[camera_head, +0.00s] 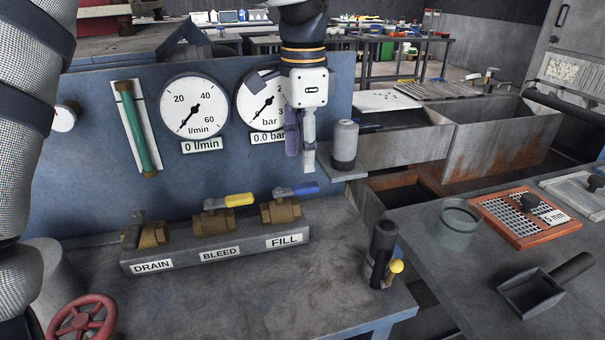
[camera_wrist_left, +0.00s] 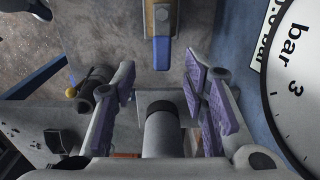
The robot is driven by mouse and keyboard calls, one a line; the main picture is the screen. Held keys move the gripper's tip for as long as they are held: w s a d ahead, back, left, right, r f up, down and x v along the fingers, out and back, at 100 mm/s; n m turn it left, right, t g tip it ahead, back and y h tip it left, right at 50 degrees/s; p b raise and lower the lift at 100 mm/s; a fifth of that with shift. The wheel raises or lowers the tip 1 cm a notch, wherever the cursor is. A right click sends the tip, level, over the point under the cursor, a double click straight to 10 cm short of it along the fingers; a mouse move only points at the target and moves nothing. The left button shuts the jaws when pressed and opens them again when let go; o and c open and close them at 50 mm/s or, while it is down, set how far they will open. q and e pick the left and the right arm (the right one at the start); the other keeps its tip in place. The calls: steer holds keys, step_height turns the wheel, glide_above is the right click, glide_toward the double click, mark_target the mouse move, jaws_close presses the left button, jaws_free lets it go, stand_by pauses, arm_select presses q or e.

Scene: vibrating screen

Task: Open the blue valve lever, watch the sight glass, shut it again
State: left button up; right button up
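The blue valve lever (camera_head: 296,190) sits on the brass FILL valve (camera_head: 281,211), at the right end of the valve block. The lever points right, along the block. My left gripper (camera_head: 302,163) hangs just above it, fingers down, in front of the blue panel. In the left wrist view the gripper (camera_wrist_left: 161,76) is open, its purple pads apart with nothing between them; the blue lever (camera_wrist_left: 162,53) lies ahead of the gap. The sight glass (camera_head: 138,130) is a green upright tube on the panel's left. My right gripper is not in view.
A yellow BLEED lever (camera_head: 226,201) and the DRAIN valve (camera_head: 150,234) stand left of FILL. The flow gauge (camera_head: 194,105) reads 0 l/min; my gripper partly covers the bar gauge (camera_head: 258,101). A red handwheel (camera_head: 82,320) is at front left.

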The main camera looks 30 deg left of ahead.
mark_target(303, 186)
arm_select(q)
step_height(303, 186, down, 6)
steer(key=shift+w+f, duration=0.1)
jaws_close()
